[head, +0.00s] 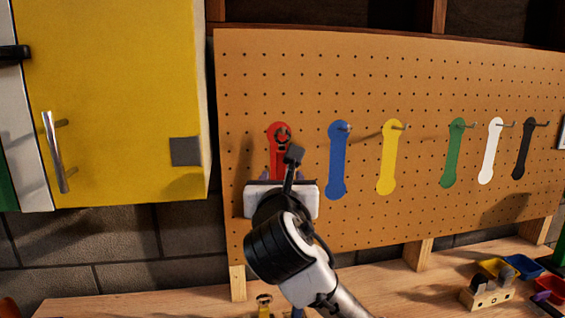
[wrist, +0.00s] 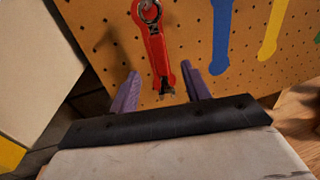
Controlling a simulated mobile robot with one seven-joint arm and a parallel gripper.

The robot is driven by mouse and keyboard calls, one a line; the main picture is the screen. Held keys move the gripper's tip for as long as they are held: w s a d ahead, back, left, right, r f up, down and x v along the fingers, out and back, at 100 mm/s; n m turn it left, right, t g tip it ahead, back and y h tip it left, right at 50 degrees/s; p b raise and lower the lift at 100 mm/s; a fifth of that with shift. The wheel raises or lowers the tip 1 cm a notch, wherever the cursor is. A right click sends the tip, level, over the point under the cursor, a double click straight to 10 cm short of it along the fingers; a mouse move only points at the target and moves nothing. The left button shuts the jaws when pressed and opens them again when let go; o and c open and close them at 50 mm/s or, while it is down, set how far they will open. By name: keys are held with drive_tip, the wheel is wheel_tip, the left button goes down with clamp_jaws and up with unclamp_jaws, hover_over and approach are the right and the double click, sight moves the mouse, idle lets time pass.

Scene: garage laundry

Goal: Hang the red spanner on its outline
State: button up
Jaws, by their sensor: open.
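The red outline (head: 274,129) is at the left of the pegboard, partly hidden by my wrist in the head view. The red spanner (wrist: 158,50) lies upright against it in the wrist view, with its metal ring end around the hook at the top and its dark jaw end down. The ring end also shows in the head view (head: 283,138). My gripper (wrist: 160,72) is open, its purple fingers on either side of the spanner's lower part, with gaps visible on both sides. Exact depth between fingers and spanner is hard to tell.
Blue (head: 338,160), yellow (head: 389,157), green (head: 454,153), white and black outlines with hooks run to the right. A yellow cabinet (head: 115,100) stands close on the left. The wooden bench (head: 150,305) below holds small bins and a wooden block at right.

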sight(282, 166)
drive_tip(key=w+p, duration=0.3)
drive_tip(key=w, duration=0.6)
drive_tip(key=shift+c, duration=0.2)
clamp_jaws()
drive_tip(key=shift+o, duration=0.2)
unclamp_jaws()
drive_tip(key=shift+s, duration=0.1)
